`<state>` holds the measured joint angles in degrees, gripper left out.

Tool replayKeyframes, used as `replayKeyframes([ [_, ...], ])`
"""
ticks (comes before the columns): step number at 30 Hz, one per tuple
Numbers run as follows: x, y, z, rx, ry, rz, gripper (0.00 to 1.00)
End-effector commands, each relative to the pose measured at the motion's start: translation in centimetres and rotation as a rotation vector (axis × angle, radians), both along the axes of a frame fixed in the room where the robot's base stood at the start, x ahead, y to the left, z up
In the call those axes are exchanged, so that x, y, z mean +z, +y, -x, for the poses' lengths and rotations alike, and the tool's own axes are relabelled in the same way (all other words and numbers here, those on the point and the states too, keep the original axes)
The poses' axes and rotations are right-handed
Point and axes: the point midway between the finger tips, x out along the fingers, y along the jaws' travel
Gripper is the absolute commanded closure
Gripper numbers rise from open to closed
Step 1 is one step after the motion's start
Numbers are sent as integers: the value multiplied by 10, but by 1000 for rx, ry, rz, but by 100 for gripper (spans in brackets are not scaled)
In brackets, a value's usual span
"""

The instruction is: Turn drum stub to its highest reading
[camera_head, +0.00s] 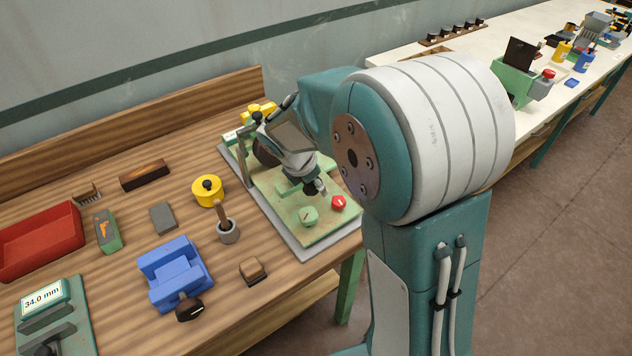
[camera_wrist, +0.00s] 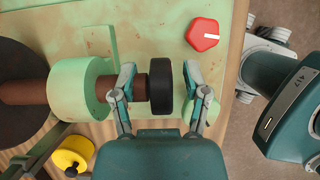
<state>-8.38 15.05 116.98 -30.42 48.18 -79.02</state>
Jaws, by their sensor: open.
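The drum sorter (camera_head: 275,232) stands on a grey base at the wooden bench's right end, its drum mostly hidden behind my gripper in the head view. The wrist view shows a dark disc (camera_wrist: 18,92), a brown shaft, a pale green collar (camera_wrist: 82,88) and a short stub (camera_wrist: 140,87) with a black ring (camera_wrist: 162,87) at its end. My gripper (camera_wrist: 160,76) is open, one finger over the brown stub and the other beyond the black ring. I cannot tell whether either finger touches. It shows in the head view (camera_head: 313,182). I see no legible drum reading.
A red hexagonal knob (camera_head: 338,202) and a green knob (camera_head: 309,216) sit on the sorter's plate close to my gripper. A yellow round pot (camera_head: 208,191), a grey cup with a wooden handle (camera_head: 228,233) and a blue vise (camera_head: 175,270) stand left. A gauge (camera_head: 42,298) reads 34.0 mm.

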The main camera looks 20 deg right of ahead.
Motion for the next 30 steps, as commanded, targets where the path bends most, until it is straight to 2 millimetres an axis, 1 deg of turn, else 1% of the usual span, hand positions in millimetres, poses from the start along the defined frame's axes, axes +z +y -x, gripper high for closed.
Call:
replayKeyframes([
  [7,-1,0,0,0,0,0,40],
  [8,-1,0,0,0,0,0,53],
  [9,-1,0,0,0,0,0,71],
  [11,-1,0,0,0,0,0,98],
  [12,-1,0,0,0,0,0,100],
  [23,-1,0,-1,0,4,-20,100],
  [30,-1,-2,-1,-4,36,-122,100],
])
